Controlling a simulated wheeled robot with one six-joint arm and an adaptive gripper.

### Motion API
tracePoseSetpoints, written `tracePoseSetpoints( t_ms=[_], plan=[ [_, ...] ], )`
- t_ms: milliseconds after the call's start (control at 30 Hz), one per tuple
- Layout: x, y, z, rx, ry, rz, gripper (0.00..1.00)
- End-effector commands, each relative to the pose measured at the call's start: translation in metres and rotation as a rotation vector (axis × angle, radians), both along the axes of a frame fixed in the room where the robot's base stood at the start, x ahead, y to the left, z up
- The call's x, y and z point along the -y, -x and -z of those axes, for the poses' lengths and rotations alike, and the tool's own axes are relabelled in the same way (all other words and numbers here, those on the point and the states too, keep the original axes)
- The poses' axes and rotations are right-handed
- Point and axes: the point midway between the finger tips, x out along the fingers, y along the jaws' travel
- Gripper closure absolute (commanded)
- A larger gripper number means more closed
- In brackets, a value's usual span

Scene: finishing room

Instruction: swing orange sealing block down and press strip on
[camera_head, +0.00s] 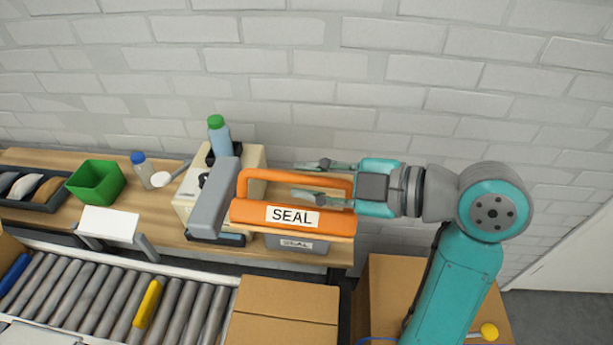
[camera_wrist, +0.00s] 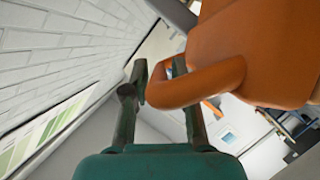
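The orange sealing block (camera_head: 246,211) carries a white SEAL label and a loop handle (camera_head: 275,175) on its far side. It joins a grey arm (camera_head: 213,200) at its left and is held above the bench. A grey part with a small label (camera_head: 296,244) shows below it. My gripper (camera_head: 310,180) is open, its fingers apart on either side of the handle's bar. In the wrist view the handle (camera_wrist: 205,85) crosses in front of one finger and close to the other; whether they touch I cannot tell. No separate strip can be made out.
A cream machine (camera_head: 252,158) with a green-capped bottle (camera_head: 221,140) stands behind the grey arm. A green bin (camera_head: 96,182) and a small blue-capped bottle (camera_head: 143,168) are on the bench's left. A roller conveyor (camera_head: 100,295) and cardboard boxes (camera_head: 285,295) lie in front.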

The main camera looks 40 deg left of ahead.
Motion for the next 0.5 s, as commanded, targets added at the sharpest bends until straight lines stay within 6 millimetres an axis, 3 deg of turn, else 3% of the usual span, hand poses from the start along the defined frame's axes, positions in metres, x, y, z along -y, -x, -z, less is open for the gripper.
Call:
tracePoseSetpoints(
  t_ms=[400, 433, 500],
  plan=[
    [-0.0086, 0.0021, 0.0029, -0.001, 0.0, 0.001, 0.73],
    [-0.0086, 0.0021, 0.0029, -0.001, 0.0, 0.001, 0.76],
    [-0.0085, 0.0021, 0.0029, -0.001, 0.0, 0.001, 0.93]
  ],
)
